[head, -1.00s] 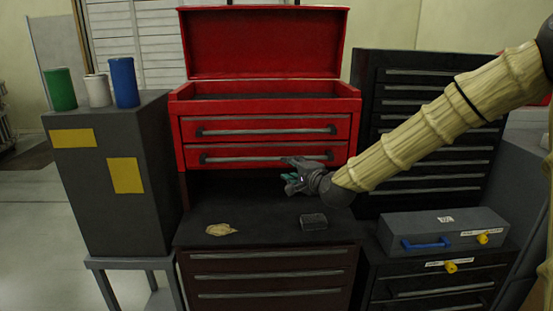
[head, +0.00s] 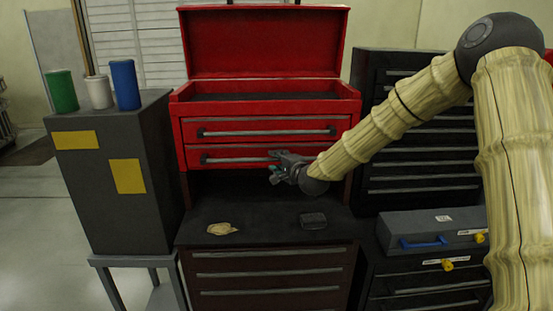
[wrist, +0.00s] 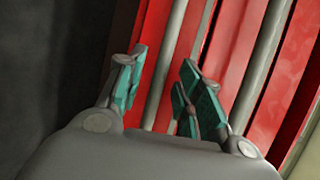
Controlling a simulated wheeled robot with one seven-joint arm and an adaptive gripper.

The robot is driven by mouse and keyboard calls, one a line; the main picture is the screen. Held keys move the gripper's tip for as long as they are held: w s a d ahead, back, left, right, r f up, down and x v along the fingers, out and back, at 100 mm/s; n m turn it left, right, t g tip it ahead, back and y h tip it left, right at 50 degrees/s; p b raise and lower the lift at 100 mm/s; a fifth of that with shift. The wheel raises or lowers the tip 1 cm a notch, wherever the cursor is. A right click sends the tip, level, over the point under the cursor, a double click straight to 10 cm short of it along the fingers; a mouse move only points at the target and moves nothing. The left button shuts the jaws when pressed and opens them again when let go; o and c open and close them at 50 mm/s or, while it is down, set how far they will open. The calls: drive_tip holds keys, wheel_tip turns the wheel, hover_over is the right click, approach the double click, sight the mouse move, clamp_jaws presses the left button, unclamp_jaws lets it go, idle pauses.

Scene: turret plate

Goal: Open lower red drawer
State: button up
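The lower red drawer (head: 195,155) is shut in the red tool chest, with a long grey bar handle (head: 235,160). My gripper (head: 277,165) is at the right half of that handle in the head view. In the wrist view the teal-padded fingers of my gripper (wrist: 161,60) are apart. The grey handle bar (wrist: 160,85) runs between them, with a visible gap to the fingers. Whether either finger touches it I cannot tell. The upper red drawer (head: 260,128) is shut above; its handle (wrist: 262,60) shows right of the fingers.
A dark worktop (head: 265,232) below holds a tan cloth-like lump (head: 222,229) and a small black block (head: 313,221). A grey cabinet (head: 110,200) with several cans stands left. A grey case (head: 440,230) with a blue handle sits right.

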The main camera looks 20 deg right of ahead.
drive_tip(key=shift+w+f, duration=0.1)
drive_tip(key=shift+w, duration=0.4)
drive_tip(key=shift+c, duration=0.3)
clamp_jaws()
